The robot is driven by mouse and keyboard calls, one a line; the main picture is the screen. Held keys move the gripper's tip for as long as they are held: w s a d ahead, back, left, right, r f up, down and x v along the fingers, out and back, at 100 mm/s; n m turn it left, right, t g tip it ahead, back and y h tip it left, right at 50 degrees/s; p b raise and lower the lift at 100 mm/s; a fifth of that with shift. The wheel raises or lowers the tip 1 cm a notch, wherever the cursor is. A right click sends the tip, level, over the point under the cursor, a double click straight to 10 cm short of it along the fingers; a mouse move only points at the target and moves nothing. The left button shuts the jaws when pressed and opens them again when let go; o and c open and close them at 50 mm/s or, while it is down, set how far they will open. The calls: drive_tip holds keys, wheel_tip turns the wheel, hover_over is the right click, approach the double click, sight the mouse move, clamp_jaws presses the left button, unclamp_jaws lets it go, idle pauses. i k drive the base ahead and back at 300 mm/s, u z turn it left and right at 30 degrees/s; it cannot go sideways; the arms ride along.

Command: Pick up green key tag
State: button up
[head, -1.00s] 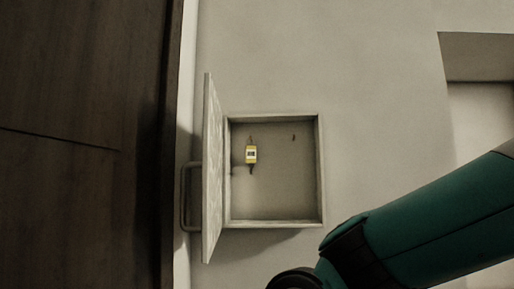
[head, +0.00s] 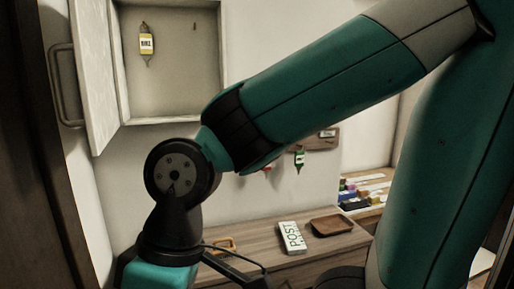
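The green key tag (head: 299,160) hangs below a brown wooden rack (head: 322,140) on the back wall, right of the picture's middle. It is small, with a pale label. My arm crosses the head view in front of the wall, passing just left of and above the tag. My gripper's fingers do not show clearly, so I cannot see whether they are open or shut. A bit of something red (head: 266,169) shows below my arm, mostly hidden.
An open wall cabinet (head: 172,118) at upper left holds a yellow key tag (head: 147,42). Several coloured items lie at right.

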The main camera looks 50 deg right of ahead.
sight(300, 156)
drive_tip(key=z, duration=3.7)
drive_tip(key=i, duration=0.65)
drive_tip(key=u, duration=2)
